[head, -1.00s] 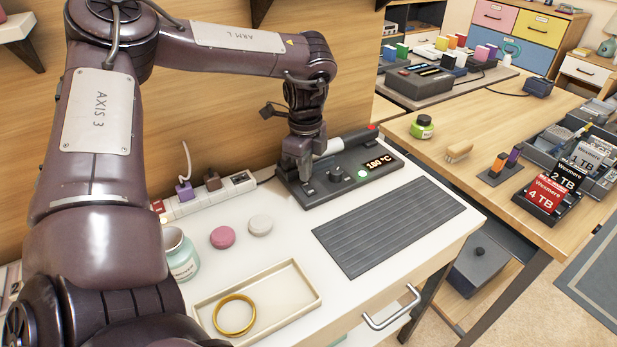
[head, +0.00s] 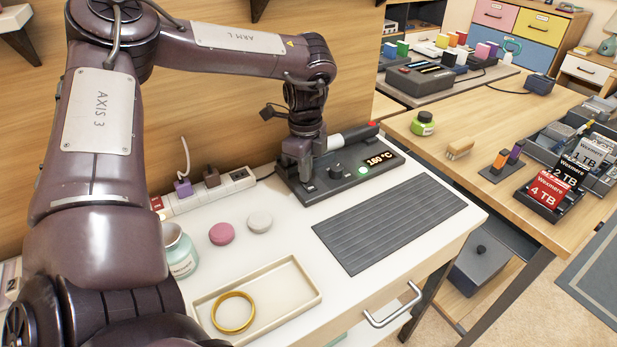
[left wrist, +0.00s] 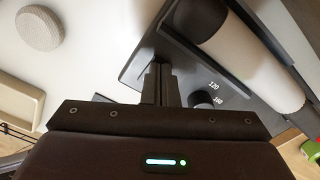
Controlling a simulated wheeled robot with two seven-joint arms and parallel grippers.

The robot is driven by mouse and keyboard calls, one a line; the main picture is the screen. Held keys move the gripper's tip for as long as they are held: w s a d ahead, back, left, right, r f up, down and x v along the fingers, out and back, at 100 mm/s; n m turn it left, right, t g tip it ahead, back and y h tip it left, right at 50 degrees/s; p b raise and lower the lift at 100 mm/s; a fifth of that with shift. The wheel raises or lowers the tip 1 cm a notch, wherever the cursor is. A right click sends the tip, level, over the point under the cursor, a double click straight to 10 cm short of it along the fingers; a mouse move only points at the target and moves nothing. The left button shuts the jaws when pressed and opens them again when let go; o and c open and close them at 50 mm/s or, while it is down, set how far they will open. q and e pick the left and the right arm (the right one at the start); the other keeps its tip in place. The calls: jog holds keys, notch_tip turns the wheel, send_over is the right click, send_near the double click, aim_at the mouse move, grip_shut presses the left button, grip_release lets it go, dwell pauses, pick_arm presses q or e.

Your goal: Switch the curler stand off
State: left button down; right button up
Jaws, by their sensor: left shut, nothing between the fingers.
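The curler stand (head: 355,181) is a dark box on the white desk with a lit temperature display (head: 380,161), a green light (head: 363,171) and a dark knob (head: 336,172). The curler, with a pale barrel, lies along its back and also shows in the left wrist view (left wrist: 255,60). My left gripper (head: 303,180) is shut and empty, pointing down at the stand's left end, left of the knob. Its fingers hide part of the stand; contact cannot be told. In the left wrist view the shut fingers (left wrist: 160,72) are over the stand beside the numbered dial (left wrist: 202,99).
A white power strip (head: 205,192) with plugs lies left of the stand. Pink (head: 221,233) and grey (head: 260,222) round pieces, a jar (head: 180,252) and a tray (head: 310,290) with a gold ring are nearer. A grey ribbed mat (head: 390,225) lies in front of the stand.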

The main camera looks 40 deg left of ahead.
pick_arm(q)
jog(key=shift+f, duration=0.35)
jog(key=shift+r, duration=0.2)
jog(key=shift+r+p, duration=0.35)
jog(key=shift+r, duration=0.2)
jog(key=shift+r+p, duration=1.85)
jog(key=shift+r, duration=1)
jog(key=shift+f, duration=0.1)
